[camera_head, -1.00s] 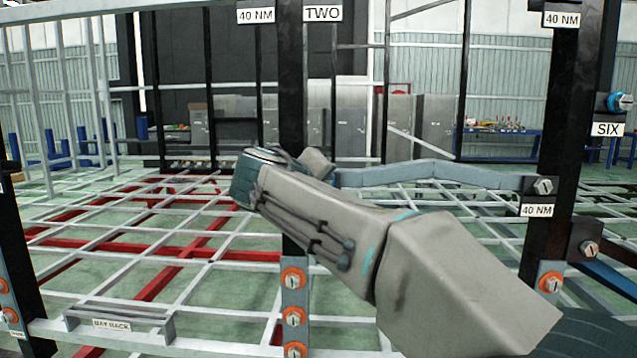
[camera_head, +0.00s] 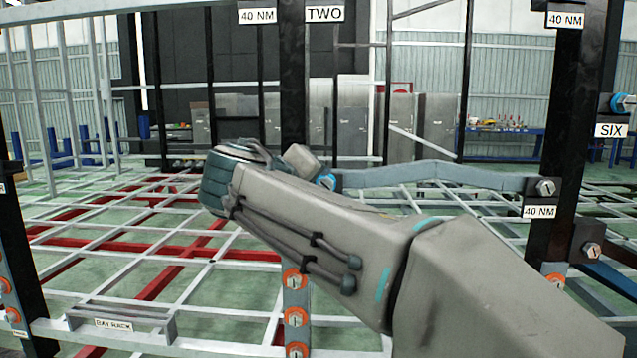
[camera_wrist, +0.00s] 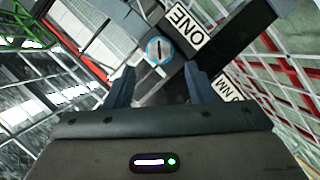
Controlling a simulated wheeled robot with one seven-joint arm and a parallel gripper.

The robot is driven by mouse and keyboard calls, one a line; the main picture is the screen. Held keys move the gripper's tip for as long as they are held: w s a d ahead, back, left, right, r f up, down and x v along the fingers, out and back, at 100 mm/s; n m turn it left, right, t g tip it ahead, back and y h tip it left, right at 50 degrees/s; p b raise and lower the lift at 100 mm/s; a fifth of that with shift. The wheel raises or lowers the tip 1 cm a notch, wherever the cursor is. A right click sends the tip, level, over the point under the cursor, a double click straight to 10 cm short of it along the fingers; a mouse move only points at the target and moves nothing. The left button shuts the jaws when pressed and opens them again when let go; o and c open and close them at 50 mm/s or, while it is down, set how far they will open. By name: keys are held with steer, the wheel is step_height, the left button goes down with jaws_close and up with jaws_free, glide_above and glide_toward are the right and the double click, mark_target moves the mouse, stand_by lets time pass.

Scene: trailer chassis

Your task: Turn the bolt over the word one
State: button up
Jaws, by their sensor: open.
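In the wrist view, a round bolt (camera_wrist: 159,50) with a blue ring and a dark slot across its pale head sits beside the white ONE label (camera_wrist: 187,27). My gripper (camera_wrist: 159,80) is open and empty. Its two dark fingers stand apart, with the bolt a little beyond their tips and roughly centred between them; the fingers do not appear to touch it. In the head view my arm hides the gripper. A small blue spot (camera_head: 327,181) shows there next to the arm's end, by the post; I cannot tell whether it is the same bolt.
A dark post (camera_head: 293,90) carries a TWO label (camera_head: 324,13). Orange-ringed bolts (camera_head: 294,317) line its lower part. A grey bar (camera_head: 430,173) runs right to another post with a SIX label (camera_head: 611,131) nearby. A bay rack (camera_head: 115,315) is at lower left.

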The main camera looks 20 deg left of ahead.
steer(key=v, duration=0.7)
steer(key=shift+s+p, duration=0.35)
steer(key=shift+s, duration=0.05)
steer(key=shift+a+r, duration=0.1)
steer(key=d+f+m+g+h+p, duration=0.1)
steer(key=d+f+m+g+p, duration=0.2)
steer(key=d+p, duration=0.65)
steer(key=d+f+g+h+p, duration=0.2)
steer(key=d+g+p, duration=0.25)
steer(key=d, duration=1.05)
steer(key=s+d+f+m+g+y+p, duration=0.4)
steer(key=s+d+p, duration=0.6)
steer(key=s, duration=0.3)
steer(key=d+f+m+g, duration=0.1)
steer(key=m, duration=0.1)
steer(key=shift+d+m+p, duration=0.4)
